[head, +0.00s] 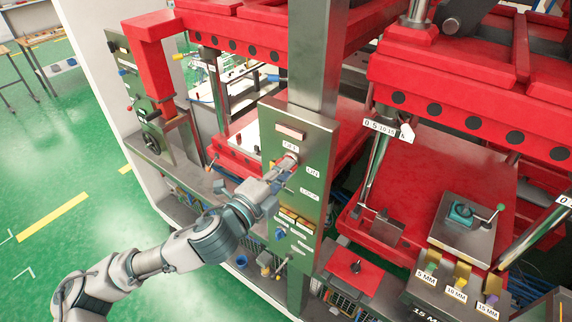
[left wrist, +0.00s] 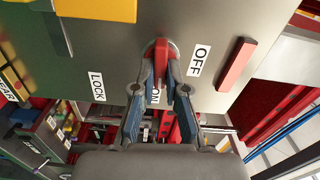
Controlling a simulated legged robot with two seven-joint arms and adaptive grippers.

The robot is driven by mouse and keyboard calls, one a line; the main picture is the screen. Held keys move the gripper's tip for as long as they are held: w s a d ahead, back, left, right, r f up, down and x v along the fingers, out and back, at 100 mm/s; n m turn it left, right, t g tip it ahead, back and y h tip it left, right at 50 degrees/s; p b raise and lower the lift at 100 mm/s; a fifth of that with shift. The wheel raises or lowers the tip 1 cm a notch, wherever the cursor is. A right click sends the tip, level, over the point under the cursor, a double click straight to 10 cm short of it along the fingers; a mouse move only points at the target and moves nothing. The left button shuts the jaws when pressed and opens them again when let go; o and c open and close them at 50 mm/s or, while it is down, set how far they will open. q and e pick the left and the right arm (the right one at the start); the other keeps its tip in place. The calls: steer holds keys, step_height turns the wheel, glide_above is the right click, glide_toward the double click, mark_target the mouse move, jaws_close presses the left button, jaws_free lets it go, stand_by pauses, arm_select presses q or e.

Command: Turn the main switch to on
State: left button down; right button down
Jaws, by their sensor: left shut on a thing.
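The main switch is a red handle (left wrist: 161,52) on a grey metal panel (left wrist: 110,40). My left gripper (left wrist: 161,76) is shut on the red handle, one finger on each side. In the left wrist view the handle seems to point down toward the ON label (left wrist: 155,96), which the fingers partly cover. The OFF label (left wrist: 199,60) is to the right and the LOCK label (left wrist: 96,86) to the left. In the head view my left gripper (head: 283,167) is at the upper part of the panel (head: 318,135), and the switch is largely hidden there. My right gripper is not in view.
A raised red bar (left wrist: 236,65) is beside the OFF label. Lower on the panel are yellow labels and a blue knob (head: 281,234). Red machine frames (head: 470,95) stand behind and right of the panel. Open green floor (head: 60,170) lies to the left.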

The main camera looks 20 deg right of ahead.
arm_select(q)
steer(key=shift+s+d+f+m, duration=0.1)
steer(key=shift+s+f+m, duration=0.2)
steer(key=shift+m, duration=0.3)
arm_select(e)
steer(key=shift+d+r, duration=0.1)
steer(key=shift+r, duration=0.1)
arm_select(q)
steer(key=shift+f, duration=0.15)
steer(key=c, duration=1.2)
jaws_free()
steer(key=shift+s+r, duration=0.1)
steer(key=shift+r, duration=0.15)
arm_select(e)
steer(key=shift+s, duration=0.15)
arm_select(q)
steer(key=shift+a, duration=0.25)
steer(key=v, duration=1.2)
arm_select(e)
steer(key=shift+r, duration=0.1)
arm_select(q)
steer(key=shift+d+f, duration=0.1)
steer(key=shift+d, duration=0.15)
